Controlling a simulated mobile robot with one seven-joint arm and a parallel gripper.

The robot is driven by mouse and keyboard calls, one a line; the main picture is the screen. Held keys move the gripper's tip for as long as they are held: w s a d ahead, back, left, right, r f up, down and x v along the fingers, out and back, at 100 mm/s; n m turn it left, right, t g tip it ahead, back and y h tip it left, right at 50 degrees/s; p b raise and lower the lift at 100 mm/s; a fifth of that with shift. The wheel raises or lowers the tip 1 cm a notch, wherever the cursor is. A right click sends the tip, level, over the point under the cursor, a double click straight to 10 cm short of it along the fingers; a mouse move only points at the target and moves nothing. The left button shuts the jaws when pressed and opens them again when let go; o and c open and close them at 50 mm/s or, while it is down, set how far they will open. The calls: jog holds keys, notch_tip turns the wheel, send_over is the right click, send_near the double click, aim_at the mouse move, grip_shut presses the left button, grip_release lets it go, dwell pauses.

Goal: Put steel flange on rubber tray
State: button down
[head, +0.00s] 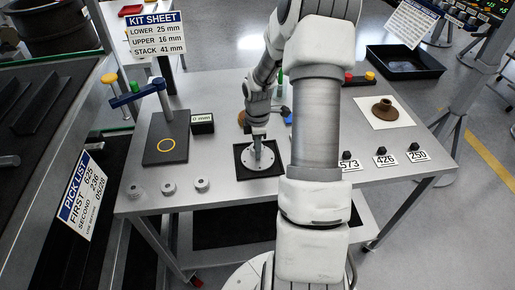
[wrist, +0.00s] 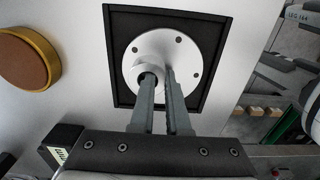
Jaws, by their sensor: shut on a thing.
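The steel flange (head: 249,161) is a pale round disc with bolt holes and a raised central hub. It also shows in the wrist view (wrist: 187,48). It lies flat within the black square rubber tray (head: 259,174), whose raised rim (wrist: 119,50) surrounds it in the wrist view. I cannot tell whether the disc fully rests on the tray floor. My gripper (head: 257,144) points down over the tray. In the wrist view my gripper (wrist: 160,75) is shut on the flange's hub, one finger at the bore and one on the outer side. The fingers hide part of the hub.
A dark pad with a yellow ring (head: 167,151) and a "0 mm" box (head: 202,124) stand left. Small steel cylinders (head: 169,188) line the front left. A brown flange (head: 385,109) sits on white paper at right, behind numbered black weights (head: 382,151). A round brown-topped piece (wrist: 25,58) is near the tray.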

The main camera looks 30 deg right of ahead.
jog(key=c, duration=0.9)
grip_release()
jog(key=shift+w+r, duration=0.1)
jog(key=shift+r, duration=0.3)
notch_tip(320, 180, up, 11)
jog(key=p, duration=0.1)
jog(key=shift+r, duration=0.2)
